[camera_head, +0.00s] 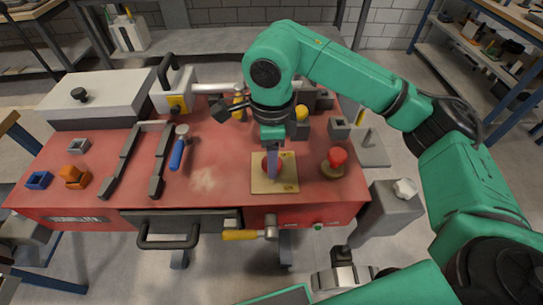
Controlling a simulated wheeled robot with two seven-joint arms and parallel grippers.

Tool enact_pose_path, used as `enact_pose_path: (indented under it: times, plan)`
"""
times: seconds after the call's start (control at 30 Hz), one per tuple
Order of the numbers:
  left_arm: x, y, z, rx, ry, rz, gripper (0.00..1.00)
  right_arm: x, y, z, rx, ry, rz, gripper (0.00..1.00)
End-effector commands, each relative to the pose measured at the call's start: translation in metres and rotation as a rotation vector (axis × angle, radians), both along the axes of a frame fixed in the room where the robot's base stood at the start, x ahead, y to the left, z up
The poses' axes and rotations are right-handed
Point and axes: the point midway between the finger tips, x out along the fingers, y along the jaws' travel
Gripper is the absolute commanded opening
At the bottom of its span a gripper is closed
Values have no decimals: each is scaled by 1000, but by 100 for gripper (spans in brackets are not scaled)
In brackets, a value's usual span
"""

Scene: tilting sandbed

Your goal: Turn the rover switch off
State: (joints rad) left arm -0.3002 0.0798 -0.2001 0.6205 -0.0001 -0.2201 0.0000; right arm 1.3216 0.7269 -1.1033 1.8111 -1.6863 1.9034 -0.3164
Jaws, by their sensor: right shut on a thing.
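A square tan plate (288,183) lies on the red worktop and carries a red part, mostly covered by my gripper. My right gripper (273,172) points straight down over this plate, shut on the red part; its fingertips are hard to make out. I cannot tell which way the part is set. A second red knob (336,158) on a round brown base stands apart to the right of the plate. No label shows which part is the rover switch. My left gripper is not in view.
The red worktop (222,150) has free room left of the plate. A blue-handled tool (178,152), two dark rails (160,160), an orange block (73,175) and a blue tray (39,181) lie left. A yellow-handled clamp (243,235) hangs at the front edge.

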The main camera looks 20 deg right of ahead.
Motion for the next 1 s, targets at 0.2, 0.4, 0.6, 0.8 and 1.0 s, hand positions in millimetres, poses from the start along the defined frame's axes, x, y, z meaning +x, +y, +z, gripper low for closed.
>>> enact_pose_path:
  times: [0.2, 0.4, 0.6, 0.8, 1.0]
  plan:
    - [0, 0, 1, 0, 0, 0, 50, 1, 0, 2, 2, -7, -2, 84]
    - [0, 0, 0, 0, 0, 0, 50, 1, 0, 1, 1, -3, -2, 84]
    - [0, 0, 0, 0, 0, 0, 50, 1, 0, 7, 1, -3, -3, 84]
    - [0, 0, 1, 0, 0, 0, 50, 2, 0, 51, 2, -9, -3, 84]
    - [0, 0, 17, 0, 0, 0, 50, 1, 0, 115, -1, -10, -4, 84]
